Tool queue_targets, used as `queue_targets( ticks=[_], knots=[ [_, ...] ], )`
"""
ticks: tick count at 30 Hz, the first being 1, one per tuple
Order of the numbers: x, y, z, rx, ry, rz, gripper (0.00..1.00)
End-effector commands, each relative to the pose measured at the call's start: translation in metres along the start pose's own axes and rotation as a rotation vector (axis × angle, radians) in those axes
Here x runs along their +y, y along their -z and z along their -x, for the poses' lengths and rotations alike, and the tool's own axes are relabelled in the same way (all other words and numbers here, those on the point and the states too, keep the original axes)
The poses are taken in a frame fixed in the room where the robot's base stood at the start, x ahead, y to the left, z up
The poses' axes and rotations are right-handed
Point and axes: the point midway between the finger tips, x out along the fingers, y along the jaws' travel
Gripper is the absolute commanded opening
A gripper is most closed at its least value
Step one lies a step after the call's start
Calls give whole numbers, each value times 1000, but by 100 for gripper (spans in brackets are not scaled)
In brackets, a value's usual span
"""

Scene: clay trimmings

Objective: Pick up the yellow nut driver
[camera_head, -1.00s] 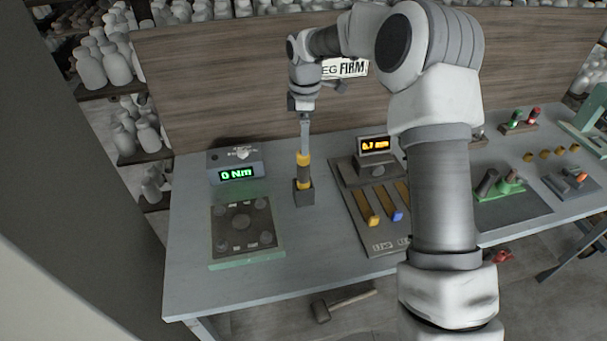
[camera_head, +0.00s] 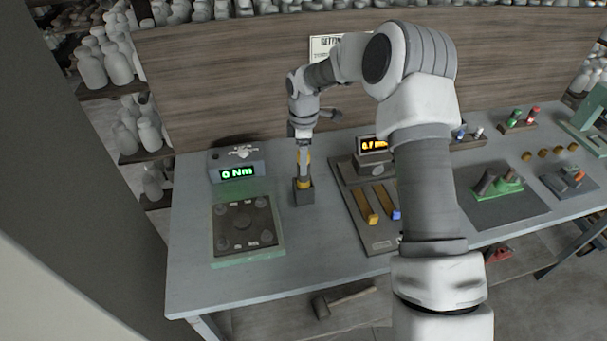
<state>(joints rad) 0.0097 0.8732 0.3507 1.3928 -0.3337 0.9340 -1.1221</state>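The yellow nut driver (camera_head: 304,184) stands upright in a small dark square holder (camera_head: 304,196) on the grey table. Its lower yellow band shows just above the holder, and a sliver of its upper yellow part shows beside my gripper. My gripper (camera_head: 303,172) points straight down over the driver, its fingers alongside the handle and hiding most of it. From this side I cannot tell whether the fingers are closed on the handle or a little apart from it.
Left of the holder are a torque display (camera_head: 237,172) reading 0 Nm and a dark plate with a green edge (camera_head: 247,261). Right are an orange-lit display (camera_head: 373,144) and a board with yellow bars (camera_head: 362,207). My arm hides part of the table's right side.

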Motion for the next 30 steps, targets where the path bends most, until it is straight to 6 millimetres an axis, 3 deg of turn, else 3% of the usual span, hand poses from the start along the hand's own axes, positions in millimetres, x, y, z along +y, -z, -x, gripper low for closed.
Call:
queue_targets(
  ticks=[2,11,23,30],
  knots=[
    [0,0,0,0,0,0,55],
    [0,0,1,0,0,0,1],
    [1,0,5,1,-4,0,0],
    [2,0,43,1,-7,1,0]
  ],
)
